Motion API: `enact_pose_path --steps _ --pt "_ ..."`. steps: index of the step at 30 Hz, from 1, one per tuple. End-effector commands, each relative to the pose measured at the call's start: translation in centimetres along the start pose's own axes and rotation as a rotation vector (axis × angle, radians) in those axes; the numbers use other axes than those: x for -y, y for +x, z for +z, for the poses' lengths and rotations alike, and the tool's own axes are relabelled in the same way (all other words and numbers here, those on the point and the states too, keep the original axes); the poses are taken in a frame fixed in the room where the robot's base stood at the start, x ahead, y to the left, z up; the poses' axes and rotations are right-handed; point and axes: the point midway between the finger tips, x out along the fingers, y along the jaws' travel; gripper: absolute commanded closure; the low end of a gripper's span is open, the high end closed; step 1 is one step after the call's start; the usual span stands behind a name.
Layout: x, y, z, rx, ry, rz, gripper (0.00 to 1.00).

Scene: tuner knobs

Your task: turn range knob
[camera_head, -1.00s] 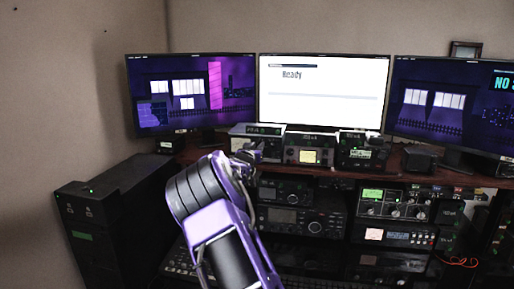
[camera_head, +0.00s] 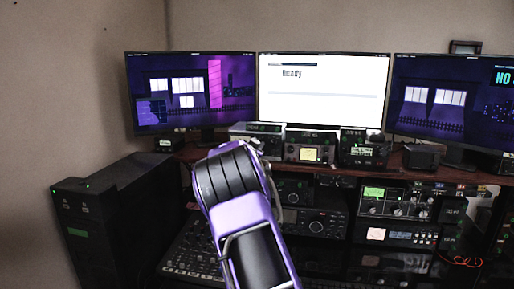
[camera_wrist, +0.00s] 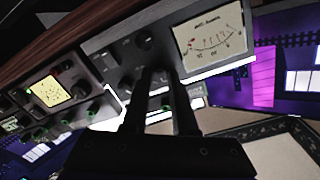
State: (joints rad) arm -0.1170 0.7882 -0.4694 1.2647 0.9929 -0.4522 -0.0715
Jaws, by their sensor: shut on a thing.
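A dark meter unit (camera_wrist: 120,58) with a large dial meter (camera_wrist: 208,40) fills the middle of the wrist view, tilted and upside down. In the head view the unit (camera_head: 255,128) stands on the shelf under the left and middle screens. My gripper (camera_wrist: 160,75) is up against its front panel beside the meter, two dark fingers close together. They are shut on a small knob that they mostly hide; its label and pointer cannot be read. Other small dark knobs (camera_wrist: 142,41) show on the panel. In the head view my purple arm largely hides the fingers.
A second unit with a lit yellow meter (camera_wrist: 48,91) stands beside it, with several small knobs close by. Three screens (camera_head: 322,90) stand behind the units. More radios (camera_head: 313,222) fill the rack below. A black cabinet (camera_head: 110,215) stands at the left.

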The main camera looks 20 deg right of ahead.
Motion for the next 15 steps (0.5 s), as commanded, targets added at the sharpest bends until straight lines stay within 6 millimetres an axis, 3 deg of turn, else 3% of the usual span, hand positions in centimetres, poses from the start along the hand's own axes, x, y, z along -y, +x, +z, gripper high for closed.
enact_pose_path --steps 15 --pt "-0.01 -0.01 0.03 0.005 0.083 0.0 1.0"
